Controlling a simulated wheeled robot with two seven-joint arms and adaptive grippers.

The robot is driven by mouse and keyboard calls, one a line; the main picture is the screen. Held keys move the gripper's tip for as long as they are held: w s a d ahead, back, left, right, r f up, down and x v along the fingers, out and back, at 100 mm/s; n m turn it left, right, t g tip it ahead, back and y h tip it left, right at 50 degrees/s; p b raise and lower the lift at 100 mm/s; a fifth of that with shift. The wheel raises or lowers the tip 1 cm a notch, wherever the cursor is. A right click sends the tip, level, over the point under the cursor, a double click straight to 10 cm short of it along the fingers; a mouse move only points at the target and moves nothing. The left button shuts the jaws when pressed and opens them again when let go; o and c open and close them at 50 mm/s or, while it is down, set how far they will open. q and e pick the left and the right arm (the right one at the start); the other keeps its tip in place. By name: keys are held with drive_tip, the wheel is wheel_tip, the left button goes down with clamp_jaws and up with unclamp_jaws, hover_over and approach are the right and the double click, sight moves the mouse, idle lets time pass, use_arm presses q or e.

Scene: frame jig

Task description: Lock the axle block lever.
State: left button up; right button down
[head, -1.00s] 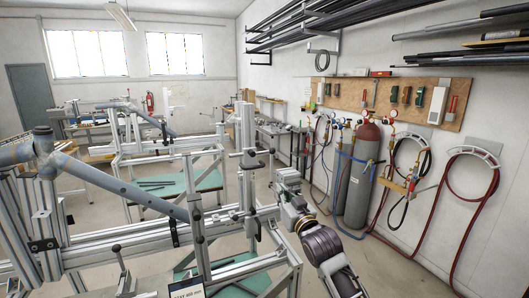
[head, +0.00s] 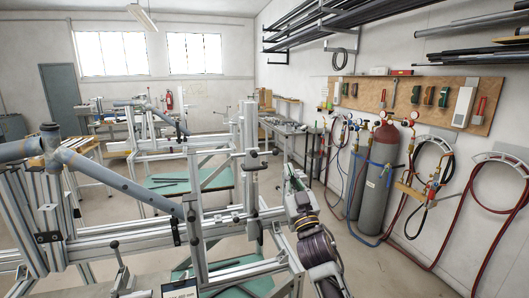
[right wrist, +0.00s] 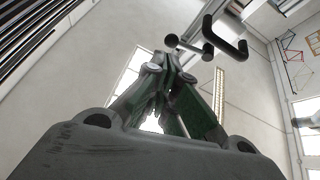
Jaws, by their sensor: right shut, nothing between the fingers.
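A metal frame (head: 197,232) of aluminium profiles stands in front of me in the head view, with a grey-blue tube (head: 125,187) across it. An upright post on its right carries a dark block (head: 251,160), perhaps the axle block. I cannot tell its lever's setting. My right gripper (head: 291,174) is just right of this post, fingers pointing up, apart from it in the picture. In the right wrist view its green-sided fingers (right wrist: 164,68) meet at the tips, empty. Beyond them are a black bent handle (right wrist: 225,38) and a dark round-ended rod (right wrist: 172,41). My left gripper is out of view.
Gas cylinders (head: 378,175) with hoses stand along the right wall, under a wooden tool board (head: 411,100). A second frame with a green top (head: 190,181) stands behind. Open floor lies between my right arm and the cylinders.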

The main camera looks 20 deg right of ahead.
sight(265, 153)
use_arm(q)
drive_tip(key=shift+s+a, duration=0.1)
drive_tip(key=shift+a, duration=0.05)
use_arm(e)
drive_tip(key=a+r+y, duration=0.1)
drive_tip(key=s+a+r+n+t+y, duration=0.1)
drive_tip(key=y, duration=0.1)
drive_tip(key=shift+s+a+r+y, duration=0.3)
drive_tip(key=shift+r, duration=0.05)
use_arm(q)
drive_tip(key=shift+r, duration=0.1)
use_arm(e)
drive_tip(key=shift+w+r, duration=0.1)
